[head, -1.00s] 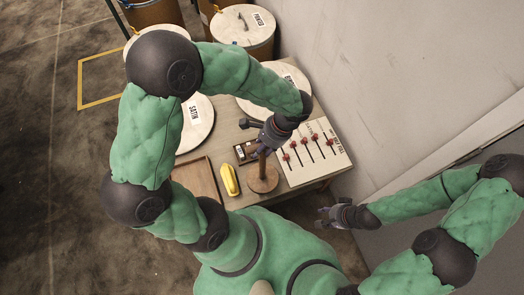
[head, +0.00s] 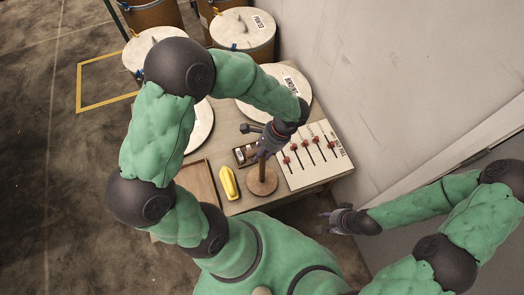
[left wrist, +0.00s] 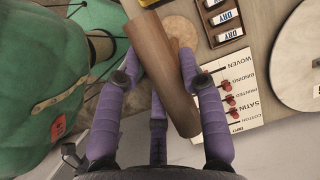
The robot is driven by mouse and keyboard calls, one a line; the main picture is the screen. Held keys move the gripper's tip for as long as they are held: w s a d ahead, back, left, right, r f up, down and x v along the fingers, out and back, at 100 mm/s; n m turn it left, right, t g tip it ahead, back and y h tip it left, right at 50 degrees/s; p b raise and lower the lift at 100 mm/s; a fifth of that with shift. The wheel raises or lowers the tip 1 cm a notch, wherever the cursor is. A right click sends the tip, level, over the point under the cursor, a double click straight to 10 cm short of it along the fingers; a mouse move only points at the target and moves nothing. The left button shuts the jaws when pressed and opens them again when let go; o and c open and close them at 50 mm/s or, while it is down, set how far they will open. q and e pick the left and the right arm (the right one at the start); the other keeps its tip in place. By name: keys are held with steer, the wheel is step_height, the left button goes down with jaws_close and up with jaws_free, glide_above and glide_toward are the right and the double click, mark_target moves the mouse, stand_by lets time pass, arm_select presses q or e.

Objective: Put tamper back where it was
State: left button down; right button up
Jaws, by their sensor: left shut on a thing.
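A brown wooden cylinder, apparently the tamper (left wrist: 160,75), lies slanted between the purple fingers of my left gripper (left wrist: 160,85) in the left wrist view. The gripper is shut on it. In the head view my left gripper (head: 268,142) is above the table, with a short wooden shaft (head: 262,166) below it. A round wooden disc (head: 262,184) sits beneath; it also shows in the left wrist view (left wrist: 182,32). I cannot tell whether the cylinder touches it. My right gripper (head: 336,218) is empty off the table's right front edge, its fingers apart.
A yellow object (head: 229,183) and a wooden tray (head: 197,184) lie left of the disc. A dark box with labelled pieces (head: 243,155) is behind it. A panel with red sliders (head: 311,154) is at right. White-lidded drums (head: 242,28) stand behind the table.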

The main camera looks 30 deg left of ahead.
arm_select(q)
steer(key=c, duration=0.8)
jaws_free()
steer(key=shift+f, duration=0.1)
steer(key=shift+o, duration=0.2)
steer(key=shift+d+r, duration=0.1)
steer(key=shift+r, duration=0.35)
steer(key=p+v, duration=0.4)
steer(key=v, duration=0.7)
steer(key=shift+r, duration=0.2)
steer(key=shift+d, duration=0.1)
